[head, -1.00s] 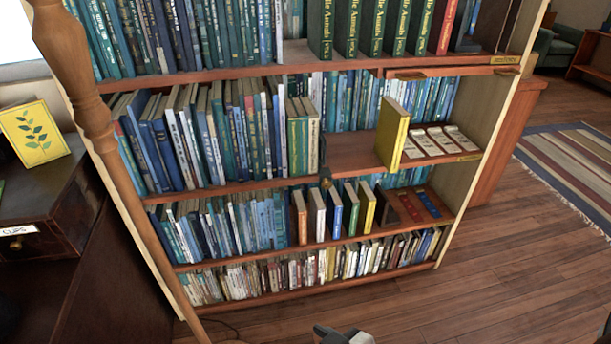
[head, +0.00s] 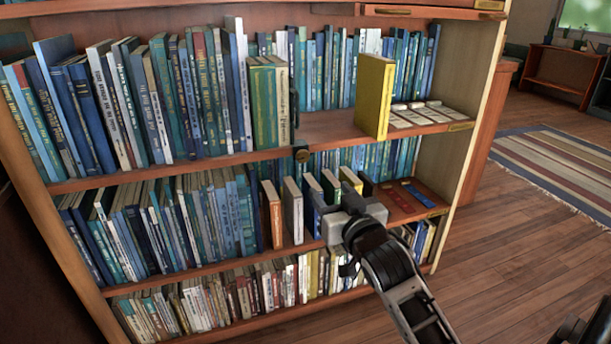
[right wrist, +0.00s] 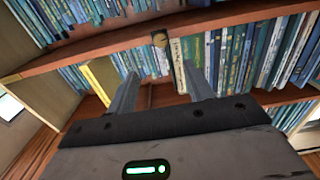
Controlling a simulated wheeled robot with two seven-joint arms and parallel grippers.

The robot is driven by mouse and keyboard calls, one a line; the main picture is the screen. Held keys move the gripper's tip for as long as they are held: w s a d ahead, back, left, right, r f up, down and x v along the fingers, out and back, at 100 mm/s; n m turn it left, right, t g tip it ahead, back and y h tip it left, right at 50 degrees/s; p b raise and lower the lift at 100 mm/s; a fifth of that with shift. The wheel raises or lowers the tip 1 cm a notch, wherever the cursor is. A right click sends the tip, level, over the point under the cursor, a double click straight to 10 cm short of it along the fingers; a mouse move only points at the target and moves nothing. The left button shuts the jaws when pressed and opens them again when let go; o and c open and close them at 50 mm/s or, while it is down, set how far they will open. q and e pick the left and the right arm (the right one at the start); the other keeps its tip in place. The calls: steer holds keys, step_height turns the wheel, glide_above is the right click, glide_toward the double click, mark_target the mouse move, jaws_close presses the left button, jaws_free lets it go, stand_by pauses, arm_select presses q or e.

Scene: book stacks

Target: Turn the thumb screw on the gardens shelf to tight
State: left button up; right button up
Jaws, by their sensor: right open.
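The thumb screw (head: 302,155) is a small dark brass-coloured knob on the front edge of the upper shelf board (head: 210,166). I cannot read which shelf is labelled gardens. The knob also shows in the right wrist view (right wrist: 160,38), where the scene looks turned over. My right gripper (head: 345,218) is below and to the right of the knob, in front of the lower row of books. In the right wrist view its two fingers (right wrist: 158,68) stand apart with nothing between them. The knob appears beyond the fingertips, not touched.
A yellow book (head: 375,97) stands right of a bare stretch of the upper board, with pale cards (head: 420,115) beside it. Green books (head: 268,103) stand left of it, next to a dark upright strip (head: 294,95). Spaced books (head: 292,208) stand below. Floor (head: 510,240) at right is clear.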

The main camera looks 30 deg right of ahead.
mark_target(304, 158)
steer(key=b+x, duration=0.4)
steer(key=x, duration=1)
steer(key=shift+w, duration=0.7)
arm_select(q)
steer(key=shift+w+d+r+n+t+h, duration=0.1)
steer(key=shift+d+r+n+t+h, duration=0.2)
steer(key=shift+r+n+h, duration=0.15)
steer(key=shift+w+d+r+n+t+h, duration=0.1)
steer(key=shift+d+r+n+t+h, duration=0.1)
steer(key=shift+r+n+t+h, duration=0.2)
arm_select(e)
steer(key=c, duration=1)
